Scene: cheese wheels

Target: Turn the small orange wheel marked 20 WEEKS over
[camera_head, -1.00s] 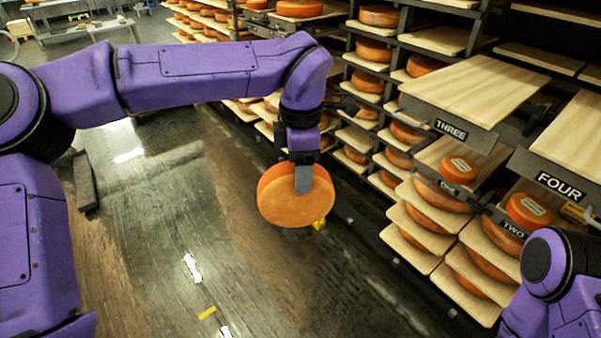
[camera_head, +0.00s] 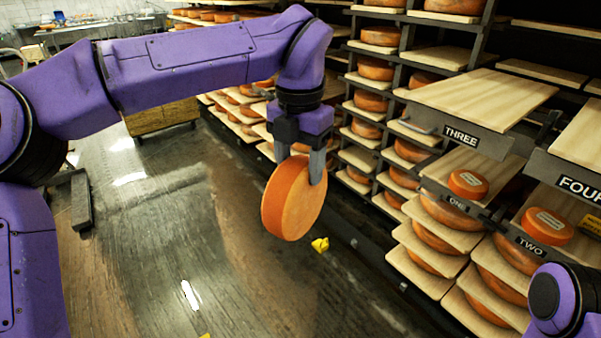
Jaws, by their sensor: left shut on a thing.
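My left gripper (camera_head: 314,168) is shut on an orange cheese wheel (camera_head: 293,202) and holds it in the air over the aisle. The wheel hangs tilted, nearly on edge, with its rim to the left and one flat face turned right. No label shows on it, so I cannot tell its marking. One small orange wheel (camera_head: 468,182) lies on the board marked ONE, and another small orange wheel (camera_head: 547,225) lies on the board marked TWO. Each has a pale label on top, too small to read. My right gripper is out of view; only part of that arm shows.
Empty wooden boards marked THREE (camera_head: 485,97) and FOUR (camera_head: 582,140) stand above ONE and TWO. Racks of larger cheese wheels (camera_head: 376,69) line the right and back. A yellow object (camera_head: 320,244) is on the floor below the held wheel.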

